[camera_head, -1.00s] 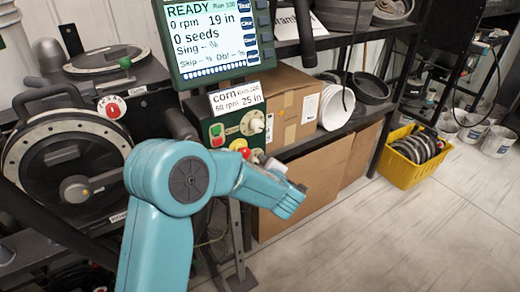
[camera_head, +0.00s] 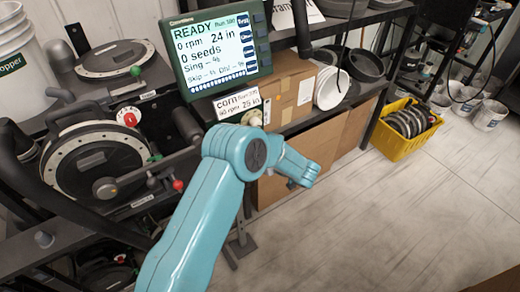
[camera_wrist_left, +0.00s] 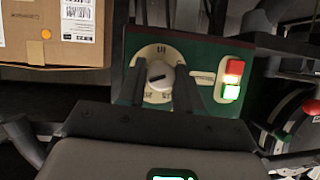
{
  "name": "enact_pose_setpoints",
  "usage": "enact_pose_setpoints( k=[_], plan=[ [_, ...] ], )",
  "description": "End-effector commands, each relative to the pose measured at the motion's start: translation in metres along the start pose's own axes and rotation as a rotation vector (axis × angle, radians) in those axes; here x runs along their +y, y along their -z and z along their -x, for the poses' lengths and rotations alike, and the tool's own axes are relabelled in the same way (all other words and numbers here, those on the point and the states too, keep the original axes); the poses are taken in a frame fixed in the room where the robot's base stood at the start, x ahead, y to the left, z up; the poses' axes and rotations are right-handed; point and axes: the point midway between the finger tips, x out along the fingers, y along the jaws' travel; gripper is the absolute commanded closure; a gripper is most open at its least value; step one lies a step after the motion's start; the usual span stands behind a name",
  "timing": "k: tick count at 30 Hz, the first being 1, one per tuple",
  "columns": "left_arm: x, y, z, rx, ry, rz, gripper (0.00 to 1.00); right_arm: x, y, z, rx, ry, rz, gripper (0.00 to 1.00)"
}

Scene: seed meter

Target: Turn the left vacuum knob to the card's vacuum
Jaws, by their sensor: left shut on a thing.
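The cream vacuum knob (camera_wrist_left: 160,74) stands on a numbered dial (camera_wrist_left: 158,51) on the green panel (camera_wrist_left: 212,48) in the left wrist view. My left gripper (camera_wrist_left: 160,84) is shut on it, with a dark finger on each side. In the head view a small part of the knob (camera_head: 252,117) shows above my teal arm, which hides the gripper and most of the panel. The card (camera_head: 237,104) reads corn, 60 rpm, 25 in. The monitor (camera_head: 217,48) above reads READY, 0 rpm, 24 in, 0 seeds. My right gripper is not in view.
Red and green buttons (camera_wrist_left: 232,79) sit beside the dial. The round seed meter (camera_head: 95,165) with its levers stands at the left. Cardboard boxes (camera_head: 297,95) fill the shelf behind, and a yellow crate (camera_head: 402,150) stands on the floor.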

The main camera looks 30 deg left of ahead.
Motion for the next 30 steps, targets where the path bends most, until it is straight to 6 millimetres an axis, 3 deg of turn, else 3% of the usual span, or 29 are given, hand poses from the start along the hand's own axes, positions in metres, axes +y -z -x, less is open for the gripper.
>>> enact_pose_setpoints(
  k=[9, 25, 26, 27, 28, 30],
  plan=[
    [-0.0015, -0.0030, -0.0006, 0.004, 0.058, -0.107, 0.96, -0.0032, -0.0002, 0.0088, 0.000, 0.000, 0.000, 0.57],
    [-0.0015, -0.0034, -0.0011, 0.005, 0.069, -0.126, 0.96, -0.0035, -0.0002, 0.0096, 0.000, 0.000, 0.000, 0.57],
    [-0.0015, -0.0034, -0.0011, 0.005, 0.069, -0.126, 0.62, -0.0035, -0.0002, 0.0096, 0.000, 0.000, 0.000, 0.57],
    [-0.0015, -0.0033, -0.0011, 0.005, 0.068, -0.126, 0.49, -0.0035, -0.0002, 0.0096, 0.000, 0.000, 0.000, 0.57],
    [-0.0014, -0.0032, -0.0011, 0.006, 0.068, -0.126, 0.42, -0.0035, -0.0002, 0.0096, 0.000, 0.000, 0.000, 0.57],
    [-0.0010, -0.0025, -0.0009, 0.007, 0.067, -0.125, 0.42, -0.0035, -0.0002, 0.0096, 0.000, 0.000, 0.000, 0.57]
  ],
)
